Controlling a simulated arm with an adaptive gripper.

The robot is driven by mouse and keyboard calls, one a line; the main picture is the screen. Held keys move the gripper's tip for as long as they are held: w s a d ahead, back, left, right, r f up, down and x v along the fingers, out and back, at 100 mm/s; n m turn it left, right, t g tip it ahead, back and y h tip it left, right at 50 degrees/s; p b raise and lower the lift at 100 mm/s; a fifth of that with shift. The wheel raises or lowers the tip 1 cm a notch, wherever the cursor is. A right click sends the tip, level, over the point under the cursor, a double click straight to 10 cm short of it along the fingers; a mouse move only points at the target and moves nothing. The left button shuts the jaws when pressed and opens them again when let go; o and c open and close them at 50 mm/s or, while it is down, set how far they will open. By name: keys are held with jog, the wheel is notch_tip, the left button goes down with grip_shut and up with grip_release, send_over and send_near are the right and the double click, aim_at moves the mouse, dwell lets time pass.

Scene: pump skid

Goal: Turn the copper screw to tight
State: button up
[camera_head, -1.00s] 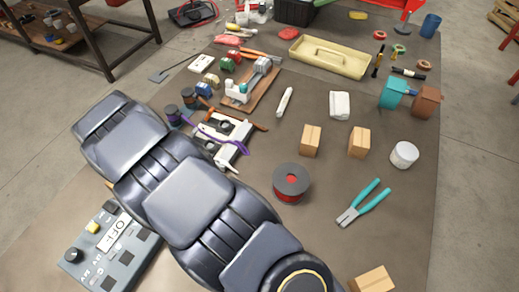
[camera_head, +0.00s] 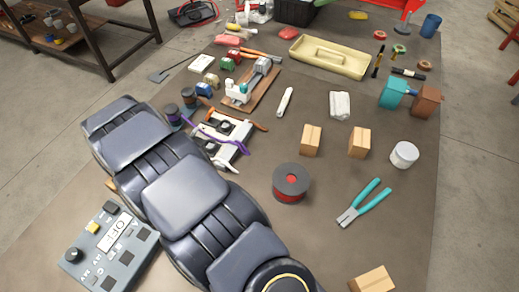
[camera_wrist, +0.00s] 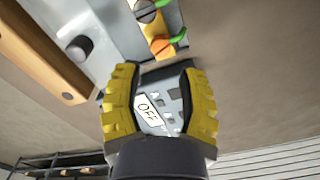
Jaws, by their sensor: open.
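My gripper (camera_wrist: 160,88) is open and empty in the wrist view, with its two yellow ribbed fingers apart. A grey control box (camera_wrist: 172,88) with an OFF label shows behind and between the fingers. Above the fingers, near the top edge, is a small orange, copper-like part (camera_wrist: 160,46) beside a green lever-like piece (camera_wrist: 178,37). A dark slotted round head (camera_wrist: 145,12) sits above it. I cannot tell for sure which part is the copper screw. In the head view, the same control box (camera_head: 110,250) lies at lower left, and my gripper is not visible.
A pale fixture (camera_head: 222,140) with a purple strip stands beside my arm. A red-black spool (camera_head: 291,183), teal pliers (camera_head: 364,203), wooden blocks (camera_head: 311,140) and a white can (camera_head: 404,154) lie to the right. Bare table lies between them.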

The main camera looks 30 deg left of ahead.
jog(key=r, duration=0.3)
jog(key=shift+w+d+r, duration=0.1)
jog(key=shift+w+d, duration=0.15)
jog(key=shift+w, duration=0.1)
jog(key=w+d+r+m, duration=0.5)
jog(key=d+r+m, duration=0.1)
jog(key=d, duration=0.4)
jog(key=w+d+r+m, duration=0.5)
jog(key=d+r+m, duration=0.1)
jog(key=d, duration=0.5)
jog(key=shift+w+d+r+h, duration=0.15)
jog(key=shift+w+r+h, duration=0.1)
jog(key=shift+w+h, duration=0.1)
